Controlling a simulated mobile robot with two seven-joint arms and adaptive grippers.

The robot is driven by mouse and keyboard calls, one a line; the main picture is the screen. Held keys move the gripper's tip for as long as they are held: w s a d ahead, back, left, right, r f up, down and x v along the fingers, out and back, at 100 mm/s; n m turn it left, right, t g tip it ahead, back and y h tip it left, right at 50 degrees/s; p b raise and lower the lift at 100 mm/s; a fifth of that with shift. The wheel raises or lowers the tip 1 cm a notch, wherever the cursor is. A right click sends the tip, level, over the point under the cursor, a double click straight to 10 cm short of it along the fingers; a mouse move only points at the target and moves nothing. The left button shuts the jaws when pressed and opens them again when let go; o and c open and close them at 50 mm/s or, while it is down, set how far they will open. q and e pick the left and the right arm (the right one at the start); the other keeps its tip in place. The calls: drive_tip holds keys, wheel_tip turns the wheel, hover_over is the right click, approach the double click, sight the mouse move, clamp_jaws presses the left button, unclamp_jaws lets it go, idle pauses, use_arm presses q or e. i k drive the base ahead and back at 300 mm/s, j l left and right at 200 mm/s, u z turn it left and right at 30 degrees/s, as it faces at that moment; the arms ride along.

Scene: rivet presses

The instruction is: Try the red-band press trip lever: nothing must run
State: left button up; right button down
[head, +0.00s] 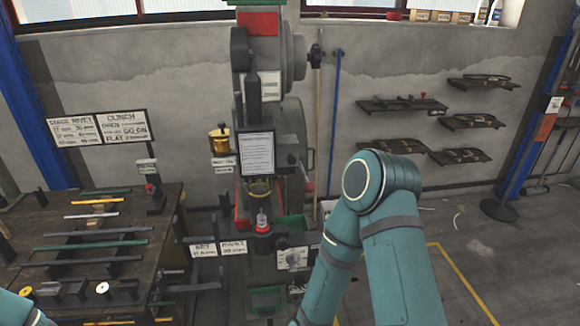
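The press (243,102) with a red band (258,22) near its top stands at the middle against the grey wall. A black knob (292,158) shows on its right side; I cannot tell whether it is the trip lever. A printed sheet (257,154) hangs on its front, above a small upright part with a red base (263,224). My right arm, teal, rises in front and to the right of the press and hides part of its lower right side. Only a bit of my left arm shows at the bottom left. Neither gripper shows.
A dark bench (30,222) with several bars and small parts stands at left. Wall shelves (400,104) hold dark tools at right. The floor at right, with a yellow line (462,285), is mostly clear.

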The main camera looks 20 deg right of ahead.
sight(309, 187)
drive_tip(key=l+u, duration=0.25)
drive_tip(key=u, duration=0.2)
drive_tip(key=l+u, duration=0.2)
drive_tip(key=u, duration=0.25)
drive_tip(key=l+u, duration=0.15)
drive_tip(key=l, duration=0.2)
drive_tip(key=k+l+u, duration=0.15)
drive_tip(key=l, duration=0.15)
drive_tip(key=k+l+u, duration=0.15)
drive_tip(key=l, duration=0.15)
drive_tip(key=k+l, duration=0.1)
drive_tip(key=l, duration=0.25)
drive_tip(key=k+l, duration=0.15)
drive_tip(key=l, duration=0.2)
drive_tip(key=k+l+u, duration=0.1)
drive_tip(key=l, duration=0.25)
drive_tip(key=k+l, duration=0.15)
drive_tip(key=l, duration=0.2)
drive_tip(key=k+l, duration=0.15)
drive_tip(key=l, duration=0.2)
drive_tip(key=u, duration=0.05)
